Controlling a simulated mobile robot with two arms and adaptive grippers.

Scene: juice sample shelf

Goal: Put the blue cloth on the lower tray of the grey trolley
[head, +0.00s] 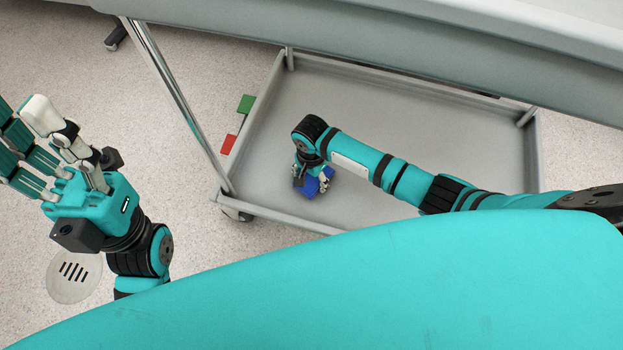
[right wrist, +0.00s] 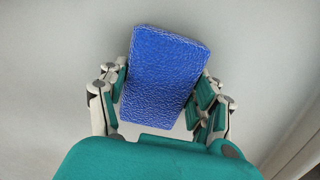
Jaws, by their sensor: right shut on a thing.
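The blue cloth (head: 312,187) is in my right gripper (head: 316,179), low over the lower tray (head: 270,178) of the grey trolley (head: 370,32), near the tray's left front corner. In the right wrist view the cloth (right wrist: 165,78) is a textured blue block between the fingers of the gripper (right wrist: 160,100), with the plain grey tray floor (right wrist: 60,80) behind it. I cannot tell whether the cloth touches the tray. My left gripper (head: 35,150) is at the left over the floor, fingers spread, open and empty.
The trolley's upper part overhangs the back of the lower tray. A metal post (head: 178,95) stands at the tray's left side. A green tag (head: 246,104) and a red tag (head: 228,144) are on the left rim. A round drain cover (head: 75,277) lies in the floor at lower left.

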